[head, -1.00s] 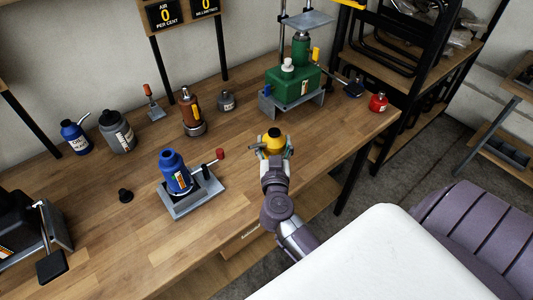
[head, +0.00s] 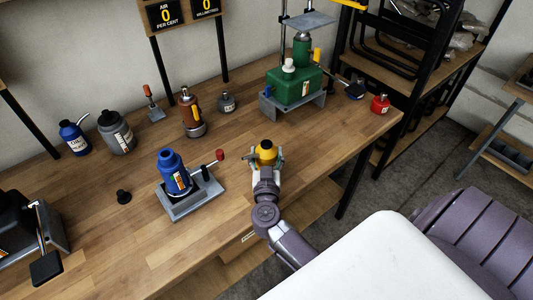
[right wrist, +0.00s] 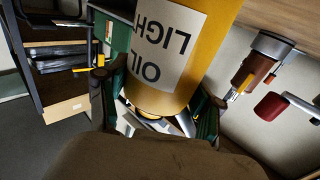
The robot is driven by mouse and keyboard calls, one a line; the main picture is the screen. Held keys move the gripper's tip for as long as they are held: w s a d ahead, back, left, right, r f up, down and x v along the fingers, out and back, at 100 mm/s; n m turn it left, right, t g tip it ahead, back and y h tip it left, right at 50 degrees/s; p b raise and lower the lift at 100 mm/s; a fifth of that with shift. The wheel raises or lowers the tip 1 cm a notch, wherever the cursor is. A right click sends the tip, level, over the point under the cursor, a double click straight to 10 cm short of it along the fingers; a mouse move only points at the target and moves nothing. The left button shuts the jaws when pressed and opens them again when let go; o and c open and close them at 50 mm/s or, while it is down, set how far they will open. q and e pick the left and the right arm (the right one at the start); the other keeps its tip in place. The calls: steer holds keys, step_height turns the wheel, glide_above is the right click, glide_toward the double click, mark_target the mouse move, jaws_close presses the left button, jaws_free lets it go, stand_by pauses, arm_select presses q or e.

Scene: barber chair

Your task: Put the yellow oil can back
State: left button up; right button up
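The yellow oil can (head: 266,156) has a black cap and is near the front edge of the wooden workbench (head: 130,235). My right gripper (head: 267,158) has its fingers on both sides of the can and is shut on it. In the right wrist view the yellow can (right wrist: 215,75), with a pale label reading "LIGHT OIL" upside down, fills the space between the fingers (right wrist: 158,105). The height of its base over the bench is hard to tell. My left gripper is not in view.
A blue bottle jack (head: 172,172) stands left of the can, a green press (head: 293,88) behind it. Bare bench lies between.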

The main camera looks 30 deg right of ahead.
steer(key=o, duration=0.4)
steer(key=shift+r, duration=0.15)
steer(key=b+v, duration=0.1)
steer(key=v, duration=1)
steer(key=shift+s+a+b, duration=0.1)
steer(key=shift+b, duration=0.2)
steer(key=shift+s+a, duration=0.2)
steer(key=shift+s, duration=0.1)
